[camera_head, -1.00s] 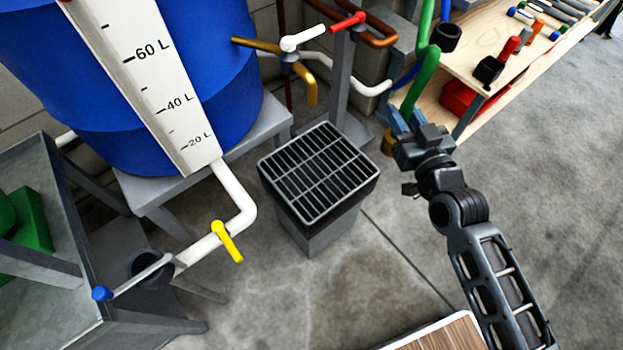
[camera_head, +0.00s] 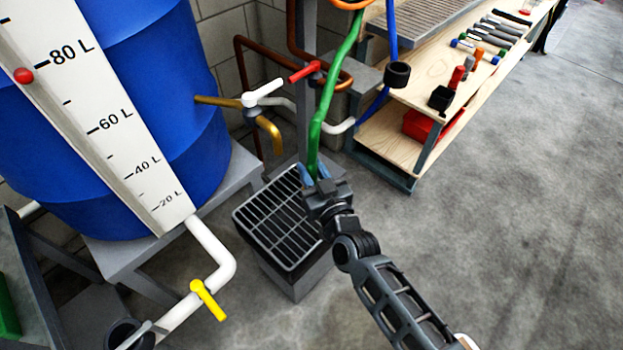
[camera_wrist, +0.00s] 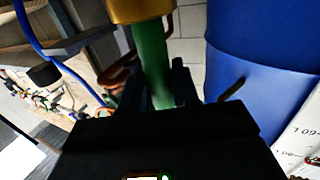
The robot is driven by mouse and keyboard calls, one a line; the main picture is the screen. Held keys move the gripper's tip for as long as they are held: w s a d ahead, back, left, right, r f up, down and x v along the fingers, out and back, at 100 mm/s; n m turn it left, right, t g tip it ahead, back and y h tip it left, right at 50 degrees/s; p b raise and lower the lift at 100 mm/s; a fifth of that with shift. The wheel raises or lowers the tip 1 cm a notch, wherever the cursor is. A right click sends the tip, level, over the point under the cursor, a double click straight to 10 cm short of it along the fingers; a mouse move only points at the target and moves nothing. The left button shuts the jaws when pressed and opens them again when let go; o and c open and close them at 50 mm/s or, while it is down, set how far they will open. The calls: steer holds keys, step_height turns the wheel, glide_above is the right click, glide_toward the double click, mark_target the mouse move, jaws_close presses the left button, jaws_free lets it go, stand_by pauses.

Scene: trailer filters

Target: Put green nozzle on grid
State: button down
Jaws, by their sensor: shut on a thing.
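My gripper (camera_head: 314,176) is shut on the green nozzle (camera_head: 318,130), a green hose-like piece that rises from between the fingers. In the wrist view the green nozzle (camera_wrist: 152,65) stands between the two dark fingers, with a brass-coloured end (camera_wrist: 138,10) at the top of the picture. The grid (camera_head: 262,250) is a dark slatted grate on top of a grey box-shaped stand. In the head view my gripper is at the grid's upper right edge. I cannot tell how high the nozzle is above it. The nozzle's lower end is hidden in the head view.
A blue barrel (camera_head: 150,90) with a litre scale stands left of the grid. A brass tap (camera_head: 268,130) with a white handle juts out behind the grid. A wooden workbench (camera_head: 440,75) with tools stands at the upper right. Open concrete floor lies to the right.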

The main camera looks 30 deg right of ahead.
step_height(320, 180, down, 4)
steer(key=b, duration=0.2)
steer(key=shift+b, duration=0.3)
steer(key=c, duration=0.8)
jaws_free()
steer(key=shift+f, duration=0.1)
steer(key=shift+s, duration=0.15)
steer(key=s, duration=0.4)
steer(key=s+p, duration=0.1)
steer(key=s, duration=0.2)
steer(key=s+a, duration=0.1)
steer(key=s, duration=0.3)
steer(key=shift+s+a+r+p, duration=0.1)
steer(key=shift+s+r+p, duration=0.15)
steer(key=shift+s+p, duration=0.15)
steer(key=shift+w, duration=0.1)
